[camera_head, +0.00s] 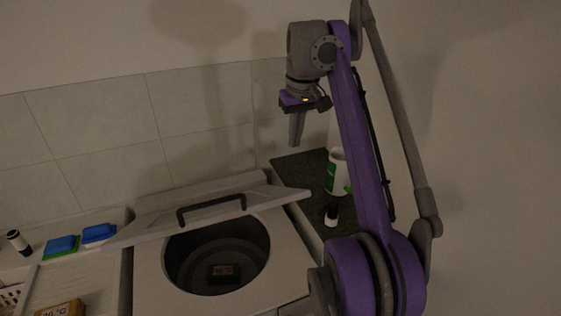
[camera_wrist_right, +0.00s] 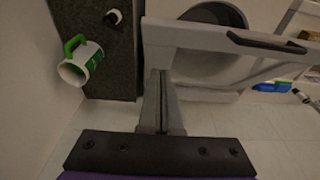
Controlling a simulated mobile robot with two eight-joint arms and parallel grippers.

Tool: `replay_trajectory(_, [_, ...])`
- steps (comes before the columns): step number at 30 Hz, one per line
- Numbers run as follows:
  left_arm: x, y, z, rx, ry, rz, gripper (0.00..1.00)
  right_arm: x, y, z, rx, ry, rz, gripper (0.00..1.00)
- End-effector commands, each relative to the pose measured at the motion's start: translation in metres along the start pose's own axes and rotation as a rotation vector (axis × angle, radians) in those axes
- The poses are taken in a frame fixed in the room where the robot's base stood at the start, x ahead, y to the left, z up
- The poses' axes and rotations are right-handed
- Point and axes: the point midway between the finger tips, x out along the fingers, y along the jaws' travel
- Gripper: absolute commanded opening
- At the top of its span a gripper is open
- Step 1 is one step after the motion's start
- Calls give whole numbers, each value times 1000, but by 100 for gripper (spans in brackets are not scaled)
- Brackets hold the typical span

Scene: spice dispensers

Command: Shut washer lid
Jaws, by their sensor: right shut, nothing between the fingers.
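The top-loading washer (camera_head: 155,285) stands at the bottom centre of the head view. Its lid (camera_head: 270,197) is raised at the back, with a dark bar handle (camera_head: 211,206) on it. My left gripper is not in view.
A dark counter (camera_head: 300,170) right of the washer holds a white and green jug (camera_head: 336,172) and a small dark bottle with a white cap (camera_head: 331,215). Blue and green items (camera_head: 62,246) stand left of the washer. A tiled wall is close behind.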

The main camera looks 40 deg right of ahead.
Motion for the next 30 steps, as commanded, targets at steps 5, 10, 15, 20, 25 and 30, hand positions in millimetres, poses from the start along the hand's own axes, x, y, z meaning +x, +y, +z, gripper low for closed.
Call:
replay_trajectory(5, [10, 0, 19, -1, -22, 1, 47, 36, 0, 3, -1, -7, 2, 0])
replay_trajectory(10, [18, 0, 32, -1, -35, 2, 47, 74, 0, 3, 0, -6, 2, 0])
replay_trajectory(15, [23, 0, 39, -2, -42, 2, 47, 105, 0, 5, 0, -5, 1, 0])
replay_trajectory(20, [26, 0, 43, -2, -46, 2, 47, 119, 0, 22, 1, -3, 2, 0])
replay_trajectory(25, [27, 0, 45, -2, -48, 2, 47, 126, 0, 29, 0, -2, 2, 0])
replay_trajectory(30, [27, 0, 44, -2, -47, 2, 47, 126, 0, 30, 0, -1, 2, 0])
